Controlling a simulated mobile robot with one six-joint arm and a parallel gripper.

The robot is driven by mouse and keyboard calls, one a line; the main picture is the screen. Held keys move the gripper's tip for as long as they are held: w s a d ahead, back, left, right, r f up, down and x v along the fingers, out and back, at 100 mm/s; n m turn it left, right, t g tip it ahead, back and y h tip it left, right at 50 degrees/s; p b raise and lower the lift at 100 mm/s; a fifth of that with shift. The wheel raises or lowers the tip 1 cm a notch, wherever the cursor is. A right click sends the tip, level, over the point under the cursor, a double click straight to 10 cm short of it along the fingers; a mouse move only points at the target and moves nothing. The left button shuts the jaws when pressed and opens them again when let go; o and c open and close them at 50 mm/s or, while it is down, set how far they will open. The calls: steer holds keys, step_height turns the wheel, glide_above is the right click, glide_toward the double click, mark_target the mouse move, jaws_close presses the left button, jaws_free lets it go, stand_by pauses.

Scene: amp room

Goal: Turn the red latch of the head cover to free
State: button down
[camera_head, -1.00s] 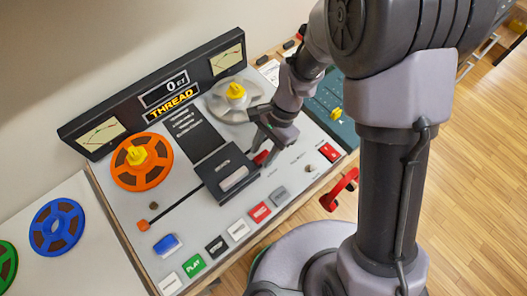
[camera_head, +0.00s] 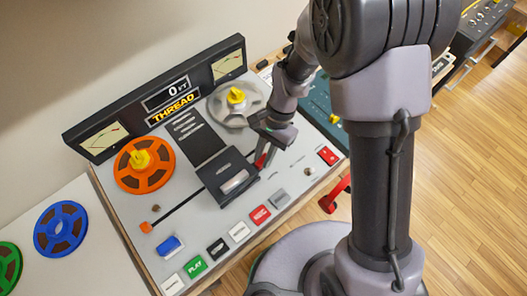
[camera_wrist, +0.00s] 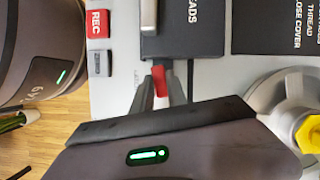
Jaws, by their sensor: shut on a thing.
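The head cover (camera_head: 221,168) is a dark box in the middle of the grey tape deck, with a pale window on its near side. It also shows in the wrist view (camera_wrist: 185,43), with part of its lettering visible. The red latch (camera_head: 262,161) is at the cover's right-hand side. In the wrist view the red latch (camera_wrist: 160,80) stands between my two fingers, against the cover's edge. My gripper (camera_wrist: 161,92) is shut on the latch, one finger on each side. In the head view my gripper (camera_head: 265,151) reaches down from the upper right and partly hides the latch.
An orange reel (camera_head: 128,178) and a grey reel (camera_head: 217,109) sit on the deck (camera_head: 190,222). Several coloured buttons, including the green PLAY key (camera_head: 196,266), line its front. A display panel (camera_head: 150,120) stands behind.

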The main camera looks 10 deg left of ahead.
steer(key=n+h+p, duration=0.1)
steer(key=n, duration=0.1)
steer(key=n+p, duration=0.2)
steer(key=shift+d+r+n+g+h, duration=0.1)
steer(key=shift+r+n+g+h, duration=0.05)
steer(key=shift+n+g+h, duration=0.2)
steer(key=n+h+p, duration=0.1)
steer(key=n+p, duration=0.1)
steer(key=n, duration=0.1)
steer(key=shift+n+h, duration=0.25)
steer(key=shift+n, duration=0.1)
steer(key=n+t+h+p, duration=0.1)
steer(key=n, duration=0.2)
steer(key=shift+d+p, duration=0.15)
steer(key=shift+p, duration=0.15)
steer(key=shift+w+d+n+t+h+p, duration=0.1)
steer(key=shift+n+t+h+p, duration=0.2)
steer(key=shift+n, duration=0.75)
steer(key=shift+n+t+h+p, duration=0.15)
steer(key=shift+n+h+p, duration=0.25)
steer(key=shift+n, duration=0.65)
steer(key=c, duration=1.3)
jaws_free()
